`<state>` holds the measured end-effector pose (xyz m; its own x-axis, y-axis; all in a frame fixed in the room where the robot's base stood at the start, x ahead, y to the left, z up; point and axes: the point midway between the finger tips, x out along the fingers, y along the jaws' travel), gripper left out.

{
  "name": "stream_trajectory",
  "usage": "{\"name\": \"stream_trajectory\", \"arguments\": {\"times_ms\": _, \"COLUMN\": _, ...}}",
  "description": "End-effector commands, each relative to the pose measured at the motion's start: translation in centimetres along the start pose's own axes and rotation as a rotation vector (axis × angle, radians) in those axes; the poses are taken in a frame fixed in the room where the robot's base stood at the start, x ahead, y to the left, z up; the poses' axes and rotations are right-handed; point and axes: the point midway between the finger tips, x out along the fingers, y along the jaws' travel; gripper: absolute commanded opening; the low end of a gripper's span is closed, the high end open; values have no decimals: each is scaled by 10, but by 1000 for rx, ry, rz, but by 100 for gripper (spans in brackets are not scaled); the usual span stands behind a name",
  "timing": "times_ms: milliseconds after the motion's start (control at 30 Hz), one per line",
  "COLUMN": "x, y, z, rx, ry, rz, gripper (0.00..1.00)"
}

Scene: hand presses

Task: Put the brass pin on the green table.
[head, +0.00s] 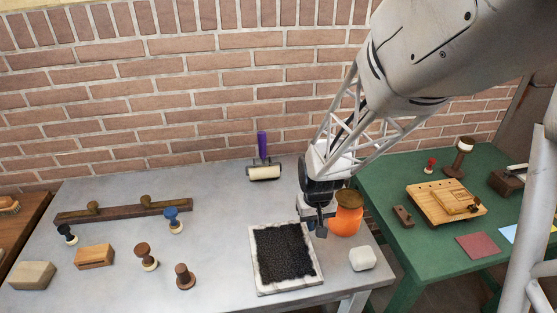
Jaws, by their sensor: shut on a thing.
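My gripper (320,228) is over the right part of the grey table (215,270), its dark fingers pointing down. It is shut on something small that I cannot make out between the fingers. It is just left of the orange pot and behind the right edge of the black pad. I cannot pick out a brass pin anywhere on its own; my gripper may hide it. The green table (436,257) stands to the right, beyond a narrow gap. My arm covers part of the view between the two tables.
On the green table are a wooden board (425,207), a reddish square (477,246) and several small tools. Its front left is bare. Near my gripper are the orange pot (346,222), a framed black pad (283,255) and a white block (362,259). Stamps stand left.

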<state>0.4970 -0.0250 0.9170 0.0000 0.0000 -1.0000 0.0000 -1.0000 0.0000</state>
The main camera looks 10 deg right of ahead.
Motion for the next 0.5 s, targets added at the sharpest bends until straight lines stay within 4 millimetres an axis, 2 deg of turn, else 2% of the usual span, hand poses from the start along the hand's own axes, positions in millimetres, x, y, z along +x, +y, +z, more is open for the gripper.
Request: {"name": "stream_trajectory", "arguments": {"times_ms": 500, "x": 7, "y": 4, "z": -69, "rx": 0, "ry": -1, "rz": 0, "gripper": 0}}
